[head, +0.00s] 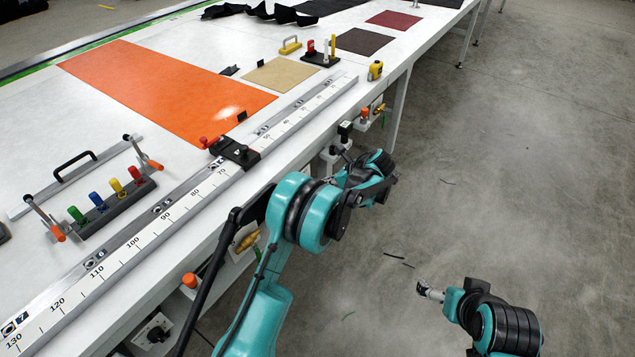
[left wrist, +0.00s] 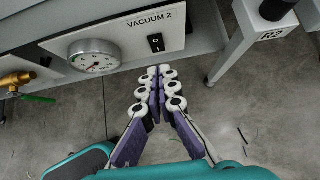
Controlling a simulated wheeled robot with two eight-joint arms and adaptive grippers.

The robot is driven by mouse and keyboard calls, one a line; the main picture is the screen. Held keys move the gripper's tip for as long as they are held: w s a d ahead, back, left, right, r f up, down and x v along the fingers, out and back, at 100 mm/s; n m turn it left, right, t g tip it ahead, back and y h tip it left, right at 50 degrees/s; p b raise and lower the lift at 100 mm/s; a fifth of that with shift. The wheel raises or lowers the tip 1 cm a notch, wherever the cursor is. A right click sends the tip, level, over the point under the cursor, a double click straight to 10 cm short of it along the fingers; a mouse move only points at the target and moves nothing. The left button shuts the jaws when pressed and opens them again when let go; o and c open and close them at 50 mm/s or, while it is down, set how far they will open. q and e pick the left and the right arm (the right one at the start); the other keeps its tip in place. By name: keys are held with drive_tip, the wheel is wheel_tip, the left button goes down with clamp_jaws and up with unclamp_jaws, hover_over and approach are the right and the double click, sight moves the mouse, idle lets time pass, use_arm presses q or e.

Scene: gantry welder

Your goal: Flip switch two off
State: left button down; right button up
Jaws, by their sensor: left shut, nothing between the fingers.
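In the left wrist view a panel labelled VACUUM 2 carries a small black rocker switch (left wrist: 156,42) with white marks. I cannot tell which side of it is pressed. My left gripper (left wrist: 160,72) is shut and empty, its fingertips together just below the switch in the picture. I cannot tell whether they touch the panel. In the head view my left gripper (head: 343,153) is by the table's side, mostly hidden by its own wrist, and the switch cannot be made out. My right gripper (head: 430,291) is over bare floor at the lower right, too small to judge.
A round gauge (left wrist: 94,57) sits left of the switch, with a brass valve (left wrist: 17,80) further left. A table leg labelled R2 (left wrist: 255,38) stands at the right. The long table (head: 140,207) holds an orange sheet (head: 165,90).

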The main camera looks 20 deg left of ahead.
use_arm(q)
drive_tip(key=p+v, duration=0.2)
drive_tip(key=v, duration=0.4)
drive_tip(key=shift+r, duration=0.7)
use_arm(e)
drive_tip(key=r, duration=0.3)
drive_tip(key=shift+w+a, duration=0.1)
drive_tip(key=shift+a, duration=0.2)
use_arm(q)
drive_tip(key=shift+a, duration=0.1)
drive_tip(key=s+a+r+n+t+h, duration=0.1)
drive_tip(key=s+a+r+n+h, duration=0.15)
drive_tip(key=s+r+n, duration=0.4)
drive_tip(key=s+a+r+n+h, duration=0.2)
drive_tip(key=s+a+r+n, duration=0.15)
drive_tip(key=s+r, duration=0.45)
drive_tip(key=s+f+n+t+h, duration=0.1)
drive_tip(key=s+n+h, duration=0.1)
drive_tip(key=s+n, duration=0.4)
drive_tip(key=s+d+f+n+t+h, duration=0.1)
drive_tip(key=s+n, duration=0.5)
drive_tip(key=s, duration=0.7)
drive_tip(key=shift+s+d+f+t+h, duration=0.35)
drive_tip(key=shift+f+t+h, duration=0.1)
drive_tip(key=shift+f+t, duration=0.3)
